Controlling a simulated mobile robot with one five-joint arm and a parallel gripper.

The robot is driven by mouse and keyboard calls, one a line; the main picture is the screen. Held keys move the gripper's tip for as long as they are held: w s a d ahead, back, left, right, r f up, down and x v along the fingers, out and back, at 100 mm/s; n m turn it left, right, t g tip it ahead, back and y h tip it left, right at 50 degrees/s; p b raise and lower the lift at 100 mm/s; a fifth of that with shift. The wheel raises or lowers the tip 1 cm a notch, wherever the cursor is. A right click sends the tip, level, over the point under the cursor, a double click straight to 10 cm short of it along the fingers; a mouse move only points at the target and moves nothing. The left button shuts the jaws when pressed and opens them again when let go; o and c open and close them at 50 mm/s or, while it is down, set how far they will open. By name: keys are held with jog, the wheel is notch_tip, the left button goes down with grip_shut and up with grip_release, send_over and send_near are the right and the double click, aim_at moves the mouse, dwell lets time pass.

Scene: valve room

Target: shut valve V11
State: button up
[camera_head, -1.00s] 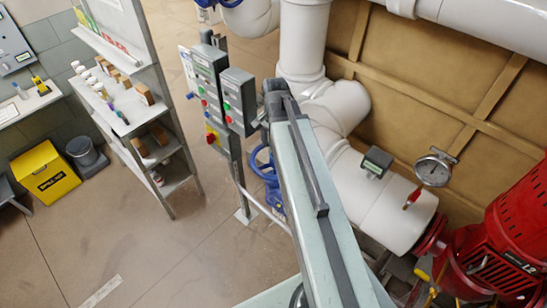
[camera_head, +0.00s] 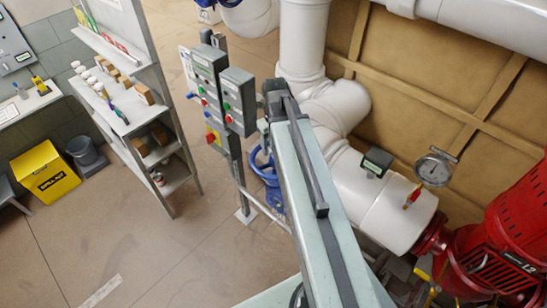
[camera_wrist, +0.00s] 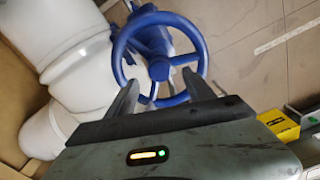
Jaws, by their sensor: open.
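A blue valve handwheel (camera_wrist: 159,68) with a rim, spokes and a round hub fills the top middle of the wrist view. Part of it shows in the head view (camera_head: 268,177), behind my arm. No V11 label is readable. My gripper (camera_wrist: 160,78) is open, with one finger on each side of the wheel's lower half. The fingertips overlap the rim in the picture; I cannot tell whether they touch it. Nothing is held. In the head view my arm hides the gripper and part of the wheel.
White pipes (camera_wrist: 75,55) run close by the wheel's left in the wrist view. A control box post (camera_head: 210,85) stands left of my arm. A red pump (camera_head: 500,240) and gauge (camera_head: 434,170) are at right.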

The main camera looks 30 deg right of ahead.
jog(key=n, duration=1.5)
notch_tip(320, 180, down, 6)
jog(key=b, duration=0.5)
jog(key=shift+r+b, duration=0.1)
jog(key=shift+b, duration=0.3)
jog(key=shift+s+f+b, duration=0.2)
jog(key=shift+b, duration=0.15)
jog(key=shift+s+a+r, duration=0.1)
jog(key=shift+s+a, duration=0.05)
jog(key=shift+s, duration=0.25)
